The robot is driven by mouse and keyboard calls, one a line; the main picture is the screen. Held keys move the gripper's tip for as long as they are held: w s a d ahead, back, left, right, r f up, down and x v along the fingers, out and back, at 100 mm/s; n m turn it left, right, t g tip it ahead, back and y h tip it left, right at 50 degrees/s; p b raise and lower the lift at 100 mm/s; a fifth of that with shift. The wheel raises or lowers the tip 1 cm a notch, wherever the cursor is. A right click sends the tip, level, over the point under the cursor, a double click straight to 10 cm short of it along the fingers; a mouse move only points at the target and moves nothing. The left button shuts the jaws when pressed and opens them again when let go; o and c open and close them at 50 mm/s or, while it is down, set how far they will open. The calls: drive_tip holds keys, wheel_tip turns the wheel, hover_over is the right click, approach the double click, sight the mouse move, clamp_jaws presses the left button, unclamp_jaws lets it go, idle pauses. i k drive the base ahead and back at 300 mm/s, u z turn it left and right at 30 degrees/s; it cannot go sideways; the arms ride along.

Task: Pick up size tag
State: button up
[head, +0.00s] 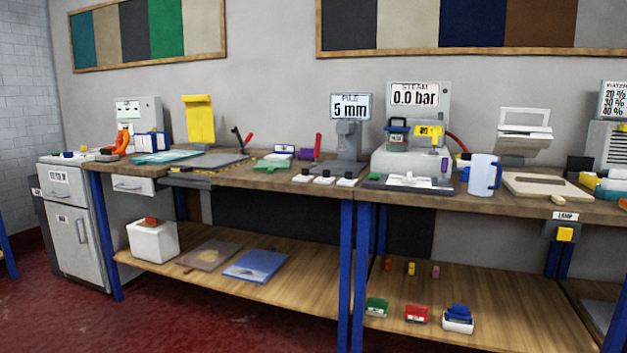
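I cannot make out for certain which thing is the size tag; no label that reads as one is legible. Small tag-like pieces are in the head view: a yellow label (430,132) on the front of the steam machine (411,160), and a purple piece (444,165) at its right side.
The long workbench (325,182) is crowded with a pile gauge (350,107), a blue-and-white mug (483,175) and a wooden board (545,187). Blue legs (346,260) stand at the front. Green, red and blue-topped containers (458,319) are on the lower shelf. Red floor (190,318) is clear at left.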

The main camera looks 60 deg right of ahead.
sight(327, 179)
drive_tip(key=i, duration=1.65)
drive_tip(key=z, duration=0.8)
drive_tip(key=i, duration=1.05)
drive_tip(key=z, duration=1.05)
